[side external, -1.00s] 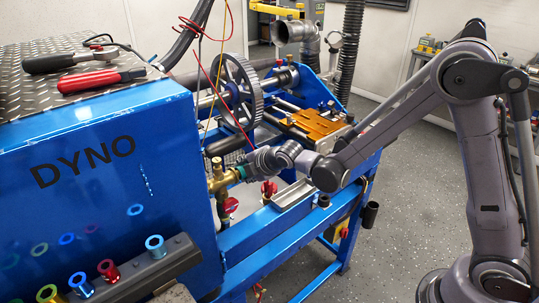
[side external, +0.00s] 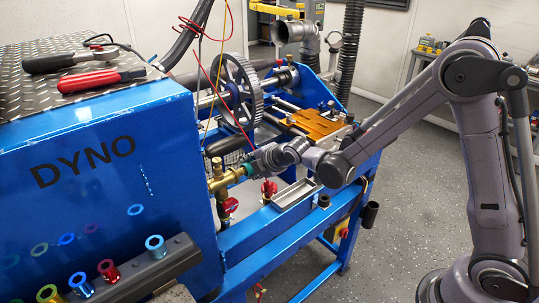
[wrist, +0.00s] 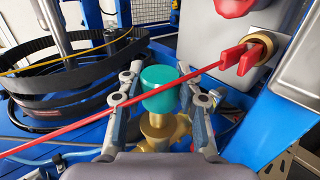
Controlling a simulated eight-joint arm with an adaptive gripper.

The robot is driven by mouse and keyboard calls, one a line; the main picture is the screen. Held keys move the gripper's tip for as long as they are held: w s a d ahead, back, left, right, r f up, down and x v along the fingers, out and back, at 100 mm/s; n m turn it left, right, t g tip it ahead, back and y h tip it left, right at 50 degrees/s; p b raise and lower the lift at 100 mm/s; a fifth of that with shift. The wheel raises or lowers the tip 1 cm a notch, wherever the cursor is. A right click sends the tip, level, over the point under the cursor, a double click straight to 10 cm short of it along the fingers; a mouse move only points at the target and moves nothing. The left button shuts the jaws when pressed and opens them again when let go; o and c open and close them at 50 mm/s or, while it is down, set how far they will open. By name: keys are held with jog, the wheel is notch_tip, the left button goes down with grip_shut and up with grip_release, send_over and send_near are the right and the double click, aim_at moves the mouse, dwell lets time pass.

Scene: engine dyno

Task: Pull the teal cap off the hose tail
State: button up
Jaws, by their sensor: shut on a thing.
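The teal cap (side external: 248,170) is at the end of the brass hose tail (side external: 233,176) on the blue bench. More brass shows beside the cap's left side. I cannot tell whether the cap is still partly over the tail. In the wrist view, the teal cap (wrist: 158,80) sits between my two fingers, with brass (wrist: 157,131) visible just below it. My gripper (wrist: 162,92) is shut on the cap, one finger on each side. In the side view my gripper (side external: 254,168) reaches in from the right and hides part of the cap.
A thin red wire (wrist: 95,119) crosses the wrist view in front of the cap and fingers. A red-handled valve (wrist: 243,56) is at the upper right. A large toothed wheel (side external: 238,90) stands behind my gripper. A metal tray (side external: 296,194) lies to its right.

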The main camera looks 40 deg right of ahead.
jog(key=shift+d, duration=1.4)
jog(key=shift+s, duration=0.1)
jog(key=s+d+f+v, duration=0.1)
jog(key=f+v, duration=0.1)
jog(key=v, duration=0.8)
jog(key=shift+s+r, duration=0.3)
jog(key=shift+s, duration=0.25)
